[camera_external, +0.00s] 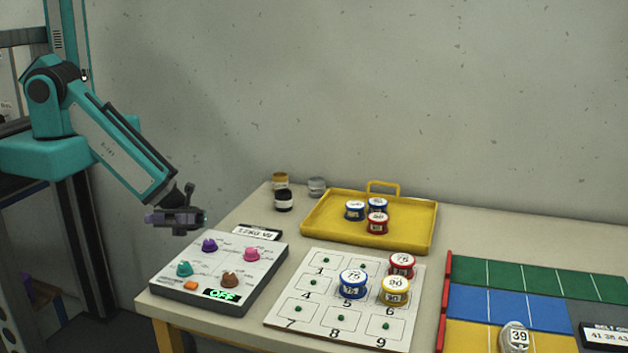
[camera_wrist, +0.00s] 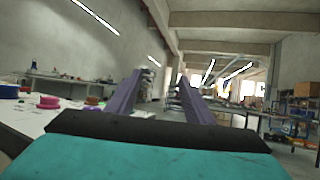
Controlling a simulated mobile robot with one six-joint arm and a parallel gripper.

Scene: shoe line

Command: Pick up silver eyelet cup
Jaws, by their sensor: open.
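A silver-grey cup (camera_external: 317,187), which looks like the silver eyelet cup, stands at the back of the table near the wall, just left of the yellow tray. A gold-topped cup (camera_external: 280,181) and a black cup (camera_external: 283,201) stand beside it on the left. My gripper (camera_external: 204,220) is in the air left of the table, to the left of and lower in the picture than the silver cup, well apart from it. In the wrist view my gripper (camera_wrist: 160,88) shows two purple fingers spread apart with nothing between them. I cannot make out the silver cup in the wrist view.
A yellow tray (camera_external: 320,231) with a raised handle holds several small cups. A panel (camera_external: 172,284) with coloured knobs stands at the front left. A numbered board (camera_external: 277,313) bears larger cups. Coloured lanes (camera_external: 520,278) lie at the right. A small display (camera_external: 257,233) stands behind the panel.

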